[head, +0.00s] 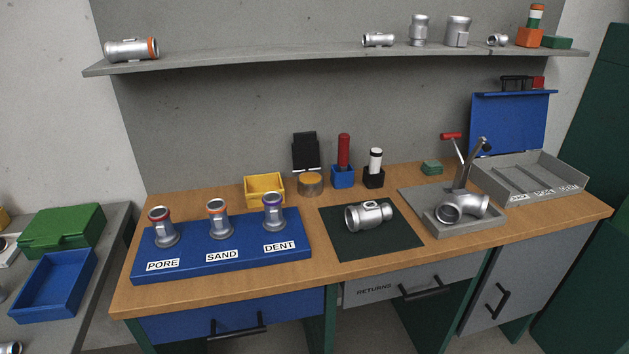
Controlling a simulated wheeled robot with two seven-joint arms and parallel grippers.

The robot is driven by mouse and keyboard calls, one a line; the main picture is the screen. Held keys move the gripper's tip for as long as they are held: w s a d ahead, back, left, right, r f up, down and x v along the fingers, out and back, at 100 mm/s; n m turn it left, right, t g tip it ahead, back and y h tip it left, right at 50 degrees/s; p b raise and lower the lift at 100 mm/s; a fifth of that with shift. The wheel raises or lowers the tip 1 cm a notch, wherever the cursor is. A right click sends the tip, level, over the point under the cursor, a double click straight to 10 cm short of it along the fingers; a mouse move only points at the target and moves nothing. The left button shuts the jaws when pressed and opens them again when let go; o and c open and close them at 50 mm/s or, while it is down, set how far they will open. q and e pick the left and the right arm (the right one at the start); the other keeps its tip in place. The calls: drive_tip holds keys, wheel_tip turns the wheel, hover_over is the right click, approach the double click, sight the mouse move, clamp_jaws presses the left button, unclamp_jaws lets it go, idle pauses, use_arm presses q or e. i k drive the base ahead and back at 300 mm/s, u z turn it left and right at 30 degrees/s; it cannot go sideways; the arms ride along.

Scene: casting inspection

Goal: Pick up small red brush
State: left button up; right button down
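A red upright cylinder (344,150) stands in a small blue holder (343,177) at the back middle of the wooden bench. It looks like the brush handle; any bristles are hidden inside the holder. Neither of my grippers is in view.
A black holder (374,179) with a white, black-capped stick stands close right of the blue holder. A round tin (310,185), a black stand (305,150) and a yellow bin (265,189) are to its left. A metal casting (368,216) lies on the dark mat (345,246) in front.

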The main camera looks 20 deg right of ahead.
sight(344, 139)
drive_tip(key=u, duration=0.2)
drive_tip(key=k, duration=0.45)
drive_tip(key=z, duration=1.6)
drive_tip(key=i, duration=1.2)
drive_tip(key=u, duration=2.2)
